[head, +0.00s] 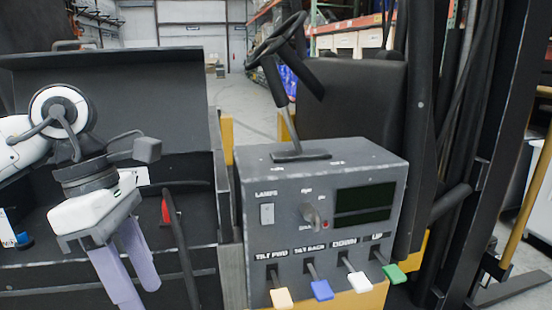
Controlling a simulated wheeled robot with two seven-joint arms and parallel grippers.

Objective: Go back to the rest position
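My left gripper (139,297) is at the lower left of the head view, with its two lavender fingers pointing down. The fingers stand a little apart with a dark gap between them, and I see nothing held there. They are left of a dark lever with a red part (165,211) and apart from the control console. My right gripper is not in view.
A grey console (330,225) with a lamp switch, a knob, a dark display and tan, blue, white and green levers stands at centre. A steering wheel (277,40) rises behind it. A black seat back (352,98) and mast are at right. Open floor (240,115) lies beyond.

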